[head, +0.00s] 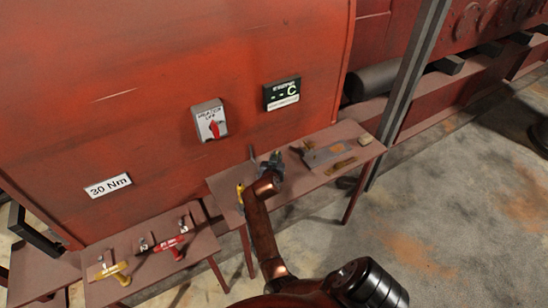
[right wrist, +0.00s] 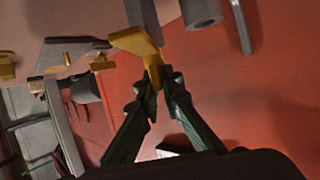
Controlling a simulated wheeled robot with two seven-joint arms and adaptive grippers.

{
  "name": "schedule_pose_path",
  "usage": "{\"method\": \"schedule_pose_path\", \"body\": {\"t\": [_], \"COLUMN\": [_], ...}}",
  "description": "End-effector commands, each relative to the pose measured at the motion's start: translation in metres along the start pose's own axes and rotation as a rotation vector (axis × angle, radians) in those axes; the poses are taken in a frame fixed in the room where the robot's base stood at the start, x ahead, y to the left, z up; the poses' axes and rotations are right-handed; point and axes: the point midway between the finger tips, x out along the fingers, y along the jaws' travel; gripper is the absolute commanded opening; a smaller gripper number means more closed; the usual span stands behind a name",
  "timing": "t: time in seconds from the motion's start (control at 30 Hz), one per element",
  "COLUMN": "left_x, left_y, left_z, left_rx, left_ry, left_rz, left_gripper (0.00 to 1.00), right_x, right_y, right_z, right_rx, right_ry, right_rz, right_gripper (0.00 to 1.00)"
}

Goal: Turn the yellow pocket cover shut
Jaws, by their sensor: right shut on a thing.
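My right gripper (right wrist: 160,80) is shut on a yellow piece (right wrist: 136,41), which I take for the pocket cover. Its narrow end sits between the fingertips, and its wider, bent part reaches up and left beyond them. In the head view my right gripper (head: 274,161) is over the narrow bench against the red wall. The held piece cannot be made out there. A small yellow part (head: 240,194) shows at the bench's left end, and I cannot tell whether it is the same thing. The pocket itself is not clear. My left gripper is not in view.
The bench (head: 225,183) carries a grey plate (head: 325,155) and small parts on its right. A lower bench at left holds a yellow T-handle (head: 112,271) and a red one (head: 170,243). A red-knobbed switch (head: 210,121) and a display (head: 282,94) are on the wall.

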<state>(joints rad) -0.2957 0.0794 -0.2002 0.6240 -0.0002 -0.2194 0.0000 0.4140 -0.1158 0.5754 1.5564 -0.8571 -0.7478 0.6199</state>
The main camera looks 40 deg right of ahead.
Motion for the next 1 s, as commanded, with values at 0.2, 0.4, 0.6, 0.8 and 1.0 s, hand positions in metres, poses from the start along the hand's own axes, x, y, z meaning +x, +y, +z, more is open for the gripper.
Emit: {"method": "schedule_pose_path", "body": {"t": [0.2,0.4,0.6,0.8,1.0], "left_x": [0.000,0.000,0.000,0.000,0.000], "left_y": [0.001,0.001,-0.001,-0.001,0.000], "left_z": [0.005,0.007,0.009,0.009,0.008], "left_rx": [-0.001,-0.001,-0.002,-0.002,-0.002], "left_ry": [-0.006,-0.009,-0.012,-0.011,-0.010], "left_rz": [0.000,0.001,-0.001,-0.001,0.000], "left_gripper": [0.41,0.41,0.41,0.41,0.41], "right_x": [-0.001,0.000,0.000,-0.007,-0.022], "right_y": [-0.002,-0.001,-0.001,-0.002,-0.002], "right_z": [-0.002,-0.002,-0.002,-0.019,-0.055], "right_rx": [0.001,0.000,-0.001,0.001,0.002], "right_ry": [0.004,0.003,0.003,0.006,0.007], "right_rz": [-0.004,-0.002,-0.002,-0.003,-0.003], "right_gripper": [0.14,0.24,0.24,0.24,0.24]}}
